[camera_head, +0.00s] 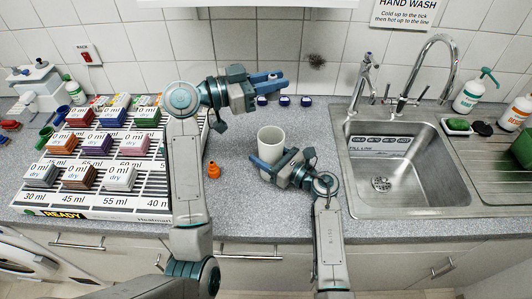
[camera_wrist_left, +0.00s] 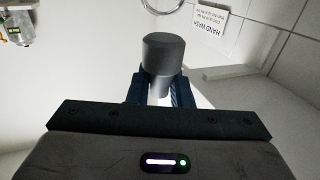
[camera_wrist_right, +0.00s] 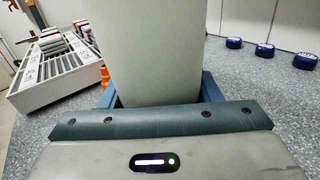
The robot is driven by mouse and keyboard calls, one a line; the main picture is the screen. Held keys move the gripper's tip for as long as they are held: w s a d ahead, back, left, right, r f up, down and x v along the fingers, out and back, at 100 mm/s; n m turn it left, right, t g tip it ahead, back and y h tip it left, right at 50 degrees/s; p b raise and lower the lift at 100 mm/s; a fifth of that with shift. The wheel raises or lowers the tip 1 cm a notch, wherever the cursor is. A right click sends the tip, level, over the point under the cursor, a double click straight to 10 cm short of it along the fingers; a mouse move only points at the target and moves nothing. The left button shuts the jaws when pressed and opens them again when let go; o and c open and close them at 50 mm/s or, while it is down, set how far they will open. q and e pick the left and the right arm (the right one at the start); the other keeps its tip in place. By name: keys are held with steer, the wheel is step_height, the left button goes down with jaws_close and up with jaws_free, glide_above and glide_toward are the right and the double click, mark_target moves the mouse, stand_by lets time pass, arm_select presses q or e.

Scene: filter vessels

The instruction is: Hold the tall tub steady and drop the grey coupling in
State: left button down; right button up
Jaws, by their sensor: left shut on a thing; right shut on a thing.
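The tall tub (camera_head: 271,138), pale grey-white, stands upright on the counter left of the sink. It fills the middle of the right wrist view (camera_wrist_right: 155,50). My right gripper (camera_head: 270,166) is shut on its lower part, with one finger on each side. The grey coupling (camera_wrist_left: 163,54), a dark cylinder, is in my left gripper (camera_wrist_left: 160,92), which is shut on it. In the head view my left gripper (camera_head: 281,80) is raised and appears above the tub in the picture. The coupling cannot be made out clearly there.
An orange bottle-like piece (camera_head: 213,171) stands on the counter left of the tub. Blue-and-white round pieces (camera_head: 284,101) lie behind it. The sink (camera_head: 415,185) is at the right. A rack (camera_head: 95,195) with several coloured blocks is at the left.

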arm_select(q)
step_height(320, 180, down, 11)
stand_by(1.3)
steer(key=shift+f, duration=0.1)
steer(key=c, duration=1.2)
jaws_free()
steer(key=shift+c, duration=0.2)
steer(key=v, duration=1.2)
